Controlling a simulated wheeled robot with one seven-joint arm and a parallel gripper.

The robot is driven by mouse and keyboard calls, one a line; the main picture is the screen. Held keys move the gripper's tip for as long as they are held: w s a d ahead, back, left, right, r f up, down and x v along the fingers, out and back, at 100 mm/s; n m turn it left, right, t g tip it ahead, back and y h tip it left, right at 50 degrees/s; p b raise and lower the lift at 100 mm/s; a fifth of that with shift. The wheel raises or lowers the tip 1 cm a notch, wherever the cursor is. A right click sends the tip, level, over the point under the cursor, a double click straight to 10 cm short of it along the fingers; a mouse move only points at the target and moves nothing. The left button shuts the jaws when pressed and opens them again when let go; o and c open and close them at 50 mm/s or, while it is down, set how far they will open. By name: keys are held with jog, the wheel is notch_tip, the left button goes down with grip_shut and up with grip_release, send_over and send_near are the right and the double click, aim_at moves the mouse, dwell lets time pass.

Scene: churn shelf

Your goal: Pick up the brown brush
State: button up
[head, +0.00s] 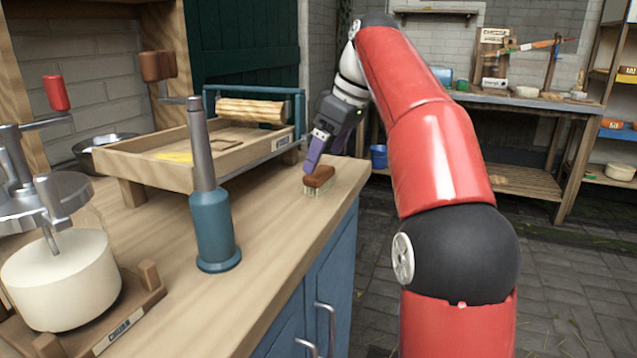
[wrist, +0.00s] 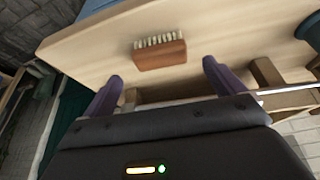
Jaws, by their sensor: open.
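The brown brush (head: 319,180) lies on the wooden counter near its right edge, with its pale bristles facing down and toward the camera. In the wrist view the brush (wrist: 160,55) is ahead of the fingertips, a little left of the middle between them. My gripper (head: 316,160) is just above or beside the brush in the head view, with its purple fingers pointing down. In the wrist view my gripper (wrist: 163,72) is open and nothing is between its two purple fingers. Whether a finger touches the brush cannot be told.
A wooden tray (head: 165,178) with a roller stands left of my gripper. A blue-based metal cylinder (head: 215,230) and a churn (head: 60,275) stand nearer on the counter (head: 275,240). The counter's right edge is close to the brush. A workbench (head: 520,102) is at the back.

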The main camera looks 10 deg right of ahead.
aim_at(320, 171)
jog(key=b+x, duration=0.1)
jog(key=x, duration=0.4)
jog(key=shift+s+f+b, duration=0.15)
jog(key=shift+b, duration=0.15)
jog(key=shift+c, duration=0.4)
jog(key=c, duration=1)
